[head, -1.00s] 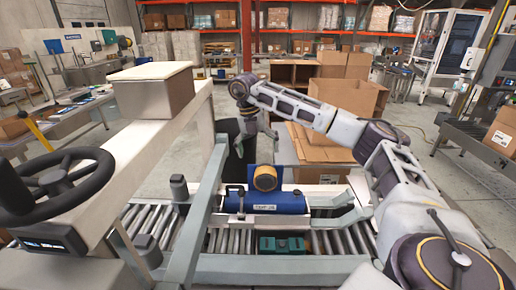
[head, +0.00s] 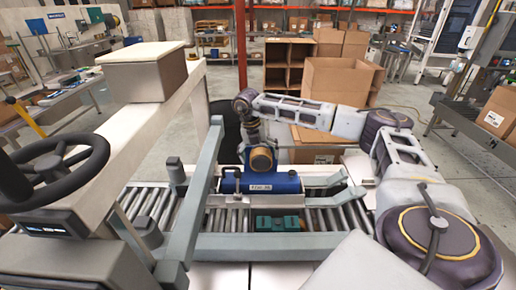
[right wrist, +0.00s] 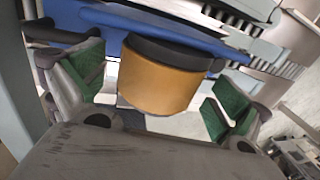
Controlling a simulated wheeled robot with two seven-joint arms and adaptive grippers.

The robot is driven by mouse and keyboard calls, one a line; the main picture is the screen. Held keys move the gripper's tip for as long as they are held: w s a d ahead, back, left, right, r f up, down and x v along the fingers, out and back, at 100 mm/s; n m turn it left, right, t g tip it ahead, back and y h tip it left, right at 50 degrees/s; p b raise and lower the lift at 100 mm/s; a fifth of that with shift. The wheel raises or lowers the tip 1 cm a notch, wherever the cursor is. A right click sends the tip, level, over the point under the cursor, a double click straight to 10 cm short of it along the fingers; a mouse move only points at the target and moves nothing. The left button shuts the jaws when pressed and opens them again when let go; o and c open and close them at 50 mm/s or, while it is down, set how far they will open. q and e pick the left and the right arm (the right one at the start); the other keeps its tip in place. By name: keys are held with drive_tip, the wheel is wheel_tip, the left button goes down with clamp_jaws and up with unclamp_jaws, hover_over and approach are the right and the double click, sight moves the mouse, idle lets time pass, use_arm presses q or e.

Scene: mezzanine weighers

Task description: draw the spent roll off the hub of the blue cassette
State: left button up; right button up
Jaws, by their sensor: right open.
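The blue cassette (head: 262,184) lies on the roller conveyor, with a white label on its front. The spent roll (head: 261,158) is an orange-brown cylinder standing out at the cassette's top; its hub is hidden. In the right wrist view the roll (right wrist: 158,78) is large and central, with a dark disc at its far end against the blue cassette (right wrist: 80,42). My right gripper (head: 254,141) is at the roll in the head view. In the right wrist view its green-padded fingers (right wrist: 155,92) are open, one on each side of the roll, with gaps visible. My left gripper is out of view.
A green block (head: 277,223) sits in front of the cassette, among the conveyor rollers (head: 325,220). A grey-green frame bar (head: 196,195) rises left of the cassette. An open cardboard box (head: 338,82) stands behind my right arm.

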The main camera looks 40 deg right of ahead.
drive_tip(key=shift+s+d+f, duration=0.15)
drive_tip(key=shift+f, duration=0.7)
drive_tip(key=c, duration=1)
drive_tip(key=shift+c, duration=0.2)
drive_tip(key=shift+r, duration=0.25)
